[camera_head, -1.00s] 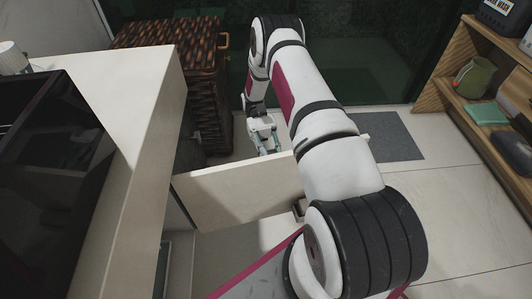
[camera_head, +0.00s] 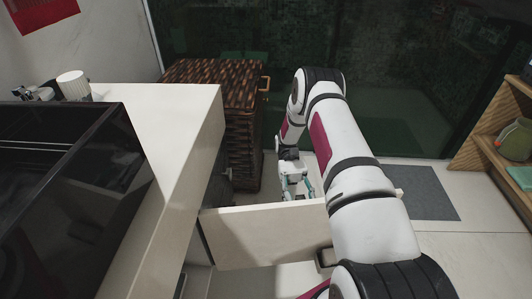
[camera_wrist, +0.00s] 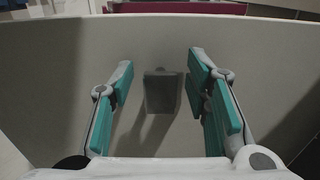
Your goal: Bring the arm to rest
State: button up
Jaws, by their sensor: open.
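My arm reaches forward over an open cabinet door (camera_head: 262,238). My gripper (camera_head: 298,190) hangs beyond the door's top edge, its lower part partly hidden behind the door. In the wrist view my gripper (camera_wrist: 160,80) is open, with its two teal-padded fingers spread apart and nothing held. A small grey block-like piece (camera_wrist: 162,92) shows between the fingers on a pale flat panel; I cannot tell whether the fingers touch it. A dark handle (camera_head: 325,259) sits on the near face of the door.
A brown wicker hamper (camera_head: 240,125) stands beyond the door.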

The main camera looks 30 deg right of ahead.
jog(key=shift+w+r, duration=0.1)
jog(key=shift+r, duration=0.25)
jog(key=s+a+r+n+t+h, duration=0.1)
jog(key=s+a+r+t+h, duration=0.2)
jog(key=r, duration=0.9)
jog(key=a+r+n+t+h, duration=0.1)
jog(key=a+r+t+h, duration=0.2)
jog(key=r, duration=0.9)
jog(key=s+a+r+n+t, duration=0.1)
jog(key=s+a+r+t, duration=0.15)
jog(key=s+t, duration=0.5)
jog(key=s+a+r+n+t, duration=0.15)
jog(key=s+a+t, duration=0.25)
jog(key=s, duration=0.7)
notch_tip(320, 180, up, 32)
jog(key=d+t+p, duration=0.1)
jog(key=t+p, duration=0.2)
jog(key=p, duration=2.7)
jog(key=shift+s+f, duration=0.15)
jog(key=shift+f, duration=0.1)
